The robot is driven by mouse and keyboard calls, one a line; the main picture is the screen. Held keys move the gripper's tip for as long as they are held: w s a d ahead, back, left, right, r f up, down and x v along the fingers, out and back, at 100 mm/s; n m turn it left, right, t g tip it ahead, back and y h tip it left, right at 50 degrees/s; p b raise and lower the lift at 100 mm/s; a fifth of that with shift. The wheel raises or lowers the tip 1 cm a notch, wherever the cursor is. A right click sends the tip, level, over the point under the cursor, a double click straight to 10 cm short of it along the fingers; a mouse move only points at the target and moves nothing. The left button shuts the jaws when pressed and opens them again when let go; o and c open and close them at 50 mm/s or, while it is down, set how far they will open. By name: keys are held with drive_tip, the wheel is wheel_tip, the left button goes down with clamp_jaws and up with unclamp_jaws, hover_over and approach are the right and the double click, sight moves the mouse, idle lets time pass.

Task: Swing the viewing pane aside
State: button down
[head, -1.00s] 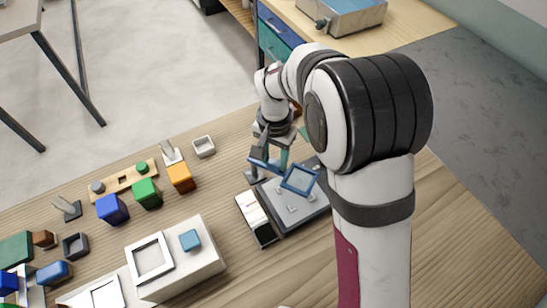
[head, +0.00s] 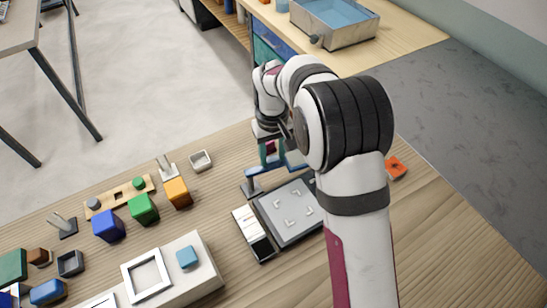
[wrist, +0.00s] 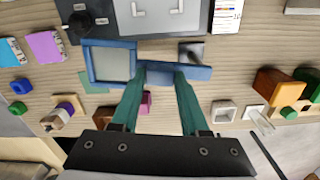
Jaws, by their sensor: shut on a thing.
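The viewing pane is a blue square frame with a greyish pane (wrist: 110,64), joined to a blue swing arm (wrist: 200,72) on a grey pivot post (head: 252,188). My gripper (wrist: 160,72) is shut on the blue arm beside the frame. In the head view my gripper (head: 271,160) is at the far side of the grey plate (head: 278,222). The frame (head: 295,160) is partly hidden there by my own arm. The plate's pale corner marks show uncovered, and the pane hangs beyond the plate's far edge.
A black and white labelled strip (head: 249,222) lies along the plate's left side. An orange block (head: 177,192), a green block (head: 143,208) and a small grey tray (head: 201,160) stand to the left. A red-orange piece (head: 397,167) lies to the right.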

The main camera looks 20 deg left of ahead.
sight(271, 156)
drive_tip(key=shift+w+a+n, duration=0.3)
drive_tip(key=shift+w+n, duration=0.05)
drive_tip(key=shift+n, duration=0.35)
drive_tip(key=shift+r, duration=0.1)
drive_tip(key=shift+c, duration=2)
unclamp_jaws()
wheel_tip(271, 156, up, 16)
